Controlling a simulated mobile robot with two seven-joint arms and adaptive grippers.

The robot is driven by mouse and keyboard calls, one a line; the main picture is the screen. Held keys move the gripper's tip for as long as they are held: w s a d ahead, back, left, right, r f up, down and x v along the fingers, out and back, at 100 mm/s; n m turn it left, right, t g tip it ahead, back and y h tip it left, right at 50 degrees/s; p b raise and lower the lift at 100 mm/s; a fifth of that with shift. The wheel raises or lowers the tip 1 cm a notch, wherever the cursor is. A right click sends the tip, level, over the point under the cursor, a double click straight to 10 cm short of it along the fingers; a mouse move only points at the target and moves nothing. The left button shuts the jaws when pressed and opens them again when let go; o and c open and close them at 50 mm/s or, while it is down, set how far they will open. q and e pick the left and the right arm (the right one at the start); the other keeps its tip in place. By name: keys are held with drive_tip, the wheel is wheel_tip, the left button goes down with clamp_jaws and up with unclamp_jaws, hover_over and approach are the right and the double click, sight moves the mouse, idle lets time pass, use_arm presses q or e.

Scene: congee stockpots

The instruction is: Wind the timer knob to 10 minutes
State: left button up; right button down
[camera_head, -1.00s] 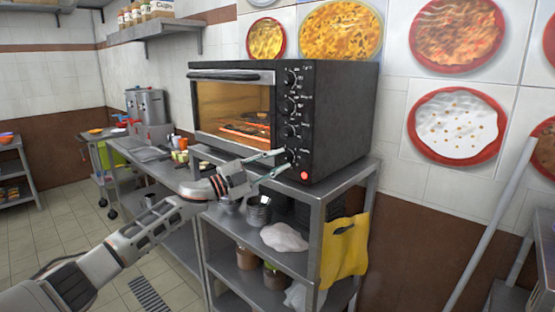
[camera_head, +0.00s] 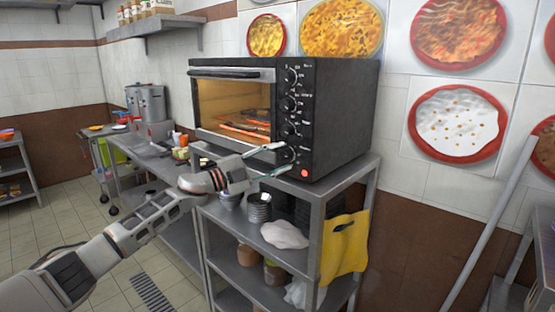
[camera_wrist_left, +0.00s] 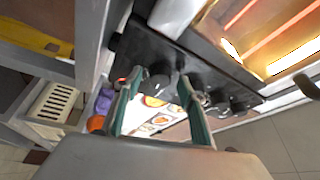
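The black oven (camera_head: 343,120) stands on a metal rack, with a column of black knobs on its front panel. The lowest knob (camera_head: 289,155), just above a red light (camera_head: 304,173), appears to be the timer knob; its label is too small to read. My left gripper (camera_head: 286,157) is open, with one fingertip above and one below that knob. In the left wrist view, the knob (camera_wrist_left: 160,80) shows between the two spread fingertips (camera_wrist_left: 160,76); whether they touch it I cannot tell. My right gripper is not in view.
Orange bars glow behind the oven window (camera_head: 232,107), and its door handle (camera_head: 225,75) runs along the top. The metal rack (camera_head: 300,193) below holds bowls and a yellow bag (camera_head: 345,250). Pictures of dishes hang on the wall at right.

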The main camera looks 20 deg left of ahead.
use_arm(q)
drive_tip(key=v, duration=1.2)
idle(0.4)
drive_tip(key=s+d+f+n+t+y, duration=0.1)
drive_tip(key=s+d+f+n+y, duration=0.2)
drive_tip(key=f, duration=0.6)
drive_tip(key=s+d+f+n+y, duration=0.1)
drive_tip(key=s+d+f+n, duration=0.25)
drive_tip(key=f, duration=0.55)
drive_tip(key=s+d+f+n+t+y, duration=0.1)
drive_tip(key=s+d+f+n, duration=0.25)
drive_tip(key=f, duration=0.55)
drive_tip(key=s+d+f+n+g+y, duration=0.1)
drive_tip(key=s+f+n+g+y, duration=0.2)
drive_tip(key=s+f, duration=0.8)
drive_tip(key=s+d+f+n+g+y, duration=0.2)
drive_tip(key=s+f+n, duration=0.4)
drive_tip(key=s+f, duration=0.6)
drive_tip(key=s+y, duration=0.1)
drive_tip(key=s, duration=0.2)
drive_tip(key=shift+s+d+g+y, duration=0.3)
drive_tip(key=shift+g, duration=0.1)
